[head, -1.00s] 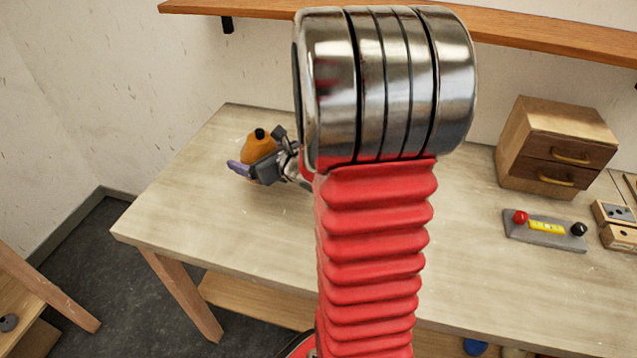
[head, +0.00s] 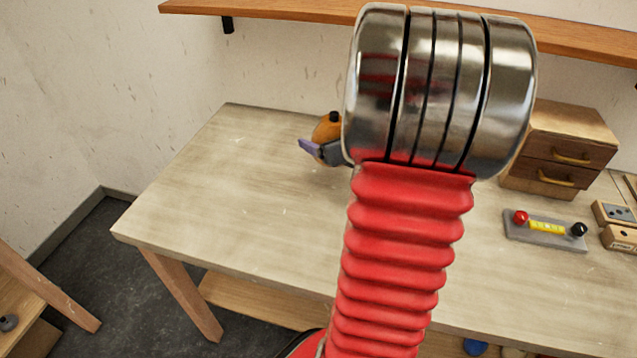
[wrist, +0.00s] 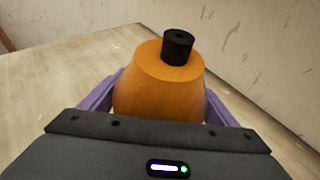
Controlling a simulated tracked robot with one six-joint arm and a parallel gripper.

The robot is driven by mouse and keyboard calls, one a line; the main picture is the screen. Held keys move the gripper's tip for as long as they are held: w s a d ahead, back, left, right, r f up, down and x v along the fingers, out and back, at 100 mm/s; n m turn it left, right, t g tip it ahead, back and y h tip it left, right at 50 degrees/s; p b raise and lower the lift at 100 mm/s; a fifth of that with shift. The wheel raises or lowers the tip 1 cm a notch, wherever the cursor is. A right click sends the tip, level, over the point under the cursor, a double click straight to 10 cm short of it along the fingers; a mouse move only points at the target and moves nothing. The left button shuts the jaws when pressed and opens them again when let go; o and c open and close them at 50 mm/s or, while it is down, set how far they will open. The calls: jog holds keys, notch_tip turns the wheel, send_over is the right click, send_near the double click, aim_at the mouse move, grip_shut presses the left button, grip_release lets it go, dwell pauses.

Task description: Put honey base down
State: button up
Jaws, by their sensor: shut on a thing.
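The honey base (head: 325,129) is an orange-brown rounded body with a short black cylinder on top. In the head view it shows over the back part of the workbench, partly hidden by my arm. My gripper (head: 313,150) has purple fingers and is shut on the base. In the wrist view the base (wrist: 160,88) sits upright between the two purple fingers of my gripper (wrist: 160,105), one on each side. Its lower part is hidden behind the gripper body. I cannot tell whether its underside touches the bench.
The workbench (head: 230,200) is bare on its left and front. A wooden drawer box (head: 560,150) stands at the back right. A grey plate with a yellow part and red and black knobs (head: 545,229) lies in front of it. A shelf (head: 280,9) runs along the wall above.

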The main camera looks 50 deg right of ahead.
dwell(0.3)
send_over(324, 176)
jog(key=shift+f, duration=2.8)
jog(key=shift+f, duration=0.1)
jog(key=shift+f, duration=2)
jog(key=o, duration=2.1)
jog(key=shift+f, duration=0.15)
